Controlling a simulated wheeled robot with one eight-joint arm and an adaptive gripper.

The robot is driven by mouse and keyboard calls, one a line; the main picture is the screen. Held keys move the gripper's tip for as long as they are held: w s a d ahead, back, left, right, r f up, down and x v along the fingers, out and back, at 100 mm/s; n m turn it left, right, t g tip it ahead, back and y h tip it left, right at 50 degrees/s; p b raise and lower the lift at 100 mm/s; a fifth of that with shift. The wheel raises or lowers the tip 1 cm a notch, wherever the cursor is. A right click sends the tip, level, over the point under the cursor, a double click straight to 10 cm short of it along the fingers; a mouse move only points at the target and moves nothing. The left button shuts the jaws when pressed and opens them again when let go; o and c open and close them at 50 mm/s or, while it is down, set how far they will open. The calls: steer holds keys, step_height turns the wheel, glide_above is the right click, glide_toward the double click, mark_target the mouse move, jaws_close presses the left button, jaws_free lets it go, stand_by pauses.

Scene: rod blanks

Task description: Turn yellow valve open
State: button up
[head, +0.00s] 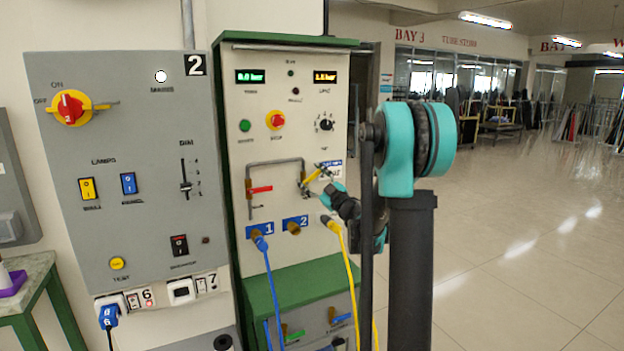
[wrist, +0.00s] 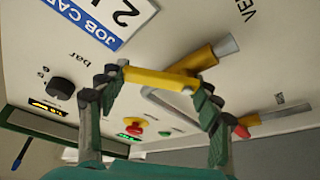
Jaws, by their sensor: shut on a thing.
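The yellow valve handle (head: 313,175) is on the front of the green-framed panel, at the right end of the bent grey pipe. It slants up to the right, neither upright nor level. My gripper (head: 327,174) is at this handle, partly hidden by its own wrist. In the wrist view my gripper (wrist: 157,92) has its fingers on either side of the yellow handle (wrist: 160,79), shut on it. The brass valve body (wrist: 194,61) shows just behind the handle.
A red valve lever (head: 261,189) sits level on the pipe's left leg. Below are sockets with a blue hose (head: 271,290) and a yellow hose (head: 348,270). A grey switch panel (head: 130,200) stands left. Open floor (head: 520,240) lies right.

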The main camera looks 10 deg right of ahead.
steer(key=n+g, duration=0.1)
steer(key=n, duration=0.1)
steer(key=n+g, duration=0.1)
steer(key=n, duration=0.1)
steer(key=a+n+y, duration=0.1)
steer(key=n, duration=0.2)
steer(key=shift+s+a+r+g, duration=0.1)
steer(key=shift+s+r+g, duration=0.2)
steer(key=shift+g, duration=0.1)
steer(key=n+g, duration=0.1)
steer(key=n, duration=0.1)
steer(key=a+n+g, duration=0.1)
steer(key=n, duration=0.2)
steer(key=shift+s+a+f, duration=0.1)
steer(key=shift+s+a, duration=0.05)
steer(key=shift+n, duration=0.4)
steer(key=o, duration=1.2)
steer(key=shift+h, duration=0.3)
steer(key=v, duration=1.2)
